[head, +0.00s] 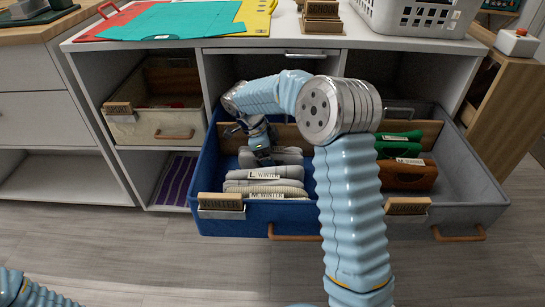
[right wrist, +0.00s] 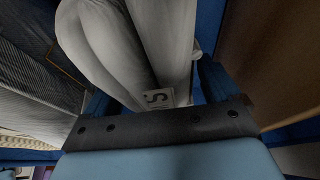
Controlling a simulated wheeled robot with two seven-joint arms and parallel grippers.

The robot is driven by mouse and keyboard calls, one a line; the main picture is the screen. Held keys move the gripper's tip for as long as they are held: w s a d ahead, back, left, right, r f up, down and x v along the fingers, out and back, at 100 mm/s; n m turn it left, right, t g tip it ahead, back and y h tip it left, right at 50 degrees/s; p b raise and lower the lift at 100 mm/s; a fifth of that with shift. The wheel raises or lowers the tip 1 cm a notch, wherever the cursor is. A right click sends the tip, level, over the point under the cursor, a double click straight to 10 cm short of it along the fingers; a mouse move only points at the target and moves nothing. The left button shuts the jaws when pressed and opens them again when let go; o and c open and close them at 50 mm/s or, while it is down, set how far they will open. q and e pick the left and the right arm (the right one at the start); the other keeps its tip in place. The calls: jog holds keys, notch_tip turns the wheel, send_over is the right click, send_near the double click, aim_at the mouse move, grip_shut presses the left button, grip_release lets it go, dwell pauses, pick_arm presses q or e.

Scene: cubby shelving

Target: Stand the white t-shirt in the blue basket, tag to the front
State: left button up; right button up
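The white t-shirt (right wrist: 160,40) looks light grey, folded, with a small tag (right wrist: 157,98) reading S near the palm. My right gripper (right wrist: 155,92) is at it, with one finger on each side, and the folds narrow between the fingers. In the head view my right gripper (head: 260,150) reaches down into the back of the blue basket (head: 240,222), with the t-shirt (head: 285,155) under it, partly hidden. In front of it stand two grey folded garments with tags. My left arm shows at the bottom left; its gripper is out of the picture.
A grey bin (head: 470,190) at right holds a green garment (head: 398,138) and a brown one (head: 408,174). A beige basket (head: 150,128) sits in the left cubby. A white crate (head: 415,18) and a teal board (head: 175,20) lie on top. My right forearm crosses over the basket.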

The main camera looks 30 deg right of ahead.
jog(key=shift+r+p, duration=0.3)
jog(key=p+v, duration=0.1)
jog(key=v, duration=1)
jog(key=shift+w+a+r, duration=0.1)
jog(key=shift+a+r, duration=0.05)
jog(key=shift+r, duration=0.2)
